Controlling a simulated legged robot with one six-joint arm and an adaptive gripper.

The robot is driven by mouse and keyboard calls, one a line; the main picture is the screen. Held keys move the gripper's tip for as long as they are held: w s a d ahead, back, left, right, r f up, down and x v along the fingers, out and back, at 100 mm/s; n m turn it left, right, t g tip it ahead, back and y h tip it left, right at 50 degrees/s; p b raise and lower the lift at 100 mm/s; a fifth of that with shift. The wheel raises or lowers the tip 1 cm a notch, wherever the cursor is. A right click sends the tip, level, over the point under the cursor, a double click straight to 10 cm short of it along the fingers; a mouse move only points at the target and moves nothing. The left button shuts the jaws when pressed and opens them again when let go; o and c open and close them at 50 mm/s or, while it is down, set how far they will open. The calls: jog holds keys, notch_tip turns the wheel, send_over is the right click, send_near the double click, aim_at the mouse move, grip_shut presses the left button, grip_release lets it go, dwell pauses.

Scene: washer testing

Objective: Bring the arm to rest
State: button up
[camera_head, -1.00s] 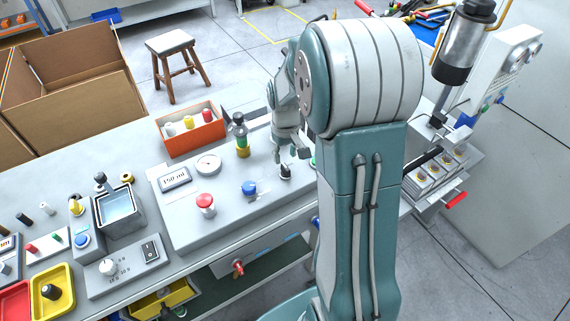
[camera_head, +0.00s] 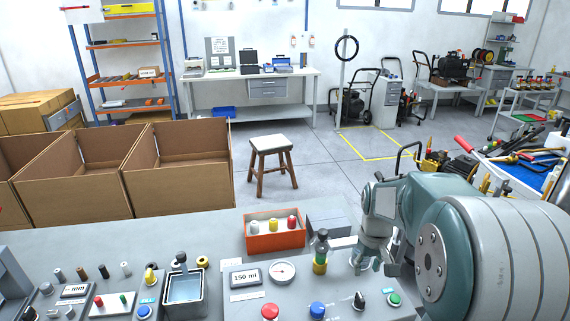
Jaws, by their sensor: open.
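My arm stands at the right of the view, with its large teal and grey joint close to the camera. My gripper (camera_head: 376,266) is at the end of the folded arm, over the right part of the test panel (camera_head: 341,298). Its fingers are open and I see nothing between them. It is right of the bottle with a green and yellow body (camera_head: 320,254) and above the black knob (camera_head: 359,300) and green button (camera_head: 394,299). I cannot tell its exact height above the panel.
An orange box (camera_head: 274,242) with several small capped items stands behind the panel. A beaker-like tank (camera_head: 184,291) is left of it. A stool (camera_head: 272,166) and open cardboard boxes (camera_head: 122,171) stand beyond the bench. A tool cart (camera_head: 521,173) is at the right.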

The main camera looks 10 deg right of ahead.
jog(key=s+a+r+t, duration=0.2)
jog(key=s+a+r, duration=0.3)
jog(key=s, duration=0.4)
jog(key=s+a+r+t, duration=0.3)
jog(key=s+a+r, duration=0.3)
jog(key=s, duration=0.4)
jog(key=shift+a+r+t, duration=0.25)
jog(key=shift+a+t, duration=0.05)
jog(key=shift+a, duration=0.5)
